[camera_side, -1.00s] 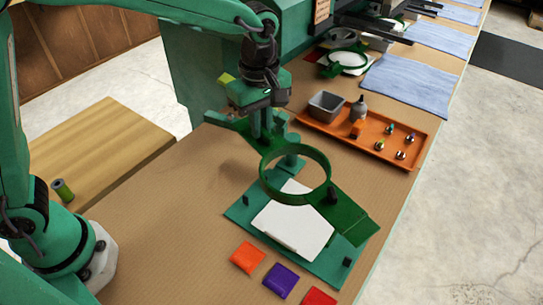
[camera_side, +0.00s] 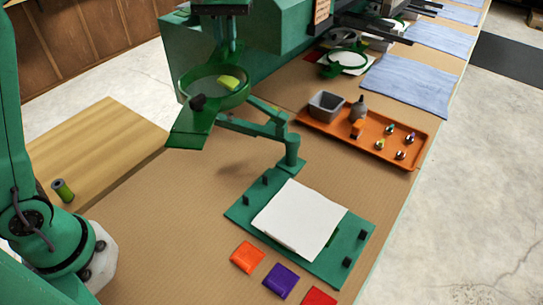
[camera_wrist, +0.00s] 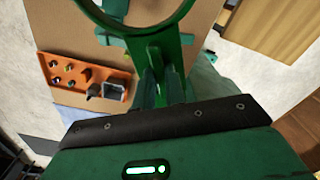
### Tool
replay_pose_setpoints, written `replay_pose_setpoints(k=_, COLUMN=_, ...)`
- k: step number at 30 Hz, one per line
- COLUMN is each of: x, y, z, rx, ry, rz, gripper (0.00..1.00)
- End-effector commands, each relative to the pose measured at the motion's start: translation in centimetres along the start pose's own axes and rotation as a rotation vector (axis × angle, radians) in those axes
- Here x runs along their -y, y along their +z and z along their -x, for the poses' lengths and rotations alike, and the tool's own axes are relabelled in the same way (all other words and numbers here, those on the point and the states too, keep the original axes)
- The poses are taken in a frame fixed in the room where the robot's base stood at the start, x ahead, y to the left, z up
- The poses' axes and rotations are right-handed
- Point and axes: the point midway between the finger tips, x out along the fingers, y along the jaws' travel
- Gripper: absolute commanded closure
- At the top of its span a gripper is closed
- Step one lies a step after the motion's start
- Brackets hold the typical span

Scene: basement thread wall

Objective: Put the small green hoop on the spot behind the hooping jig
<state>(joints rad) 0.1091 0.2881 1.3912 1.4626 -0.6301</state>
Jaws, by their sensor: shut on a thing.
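A green hoop (camera_side: 190,128), a ring with a flat tab and a dark knob, hangs in the air at the upper left of the side view. My gripper (camera_side: 226,46) is shut on its far side. The wrist view shows the hoop's stem (camera_wrist: 158,62) between my jaws (camera_wrist: 163,88), with the ring beyond. The hooping jig (camera_side: 250,222) is a green board with short dark posts and an upright arm, at front right. A white cloth (camera_side: 300,220) lies on it. The held hoop is apart from the jig and the table. I see no clear mark for the spot.
The green machine housing (camera_side: 195,50) stands close behind the hoop. An orange tray (camera_side: 390,165) with a grey bin and small parts is at right. Orange, purple and red packets (camera_side: 280,280) lie before the jig. The tan table (camera_side: 160,210) left of the jig is clear.

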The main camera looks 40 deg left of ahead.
Motion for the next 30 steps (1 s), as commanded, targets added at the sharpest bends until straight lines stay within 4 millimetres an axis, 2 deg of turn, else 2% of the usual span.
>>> replay_pose_setpoints(k=6, x=2.1, y=-1.6, z=1.7, rx=-0.001, ry=0.001, rz=-0.109, gripper=1.00)
replay_pose_setpoints(k=16, x=4.3, y=-3.0, z=3.4, rx=-0.001, ry=0.000, rz=-0.224, gripper=1.00)
replay_pose_setpoints(k=30, x=5.6, y=-1.8, z=-1.6, rx=0.002, ry=-0.001, rz=-0.163, gripper=1.00)
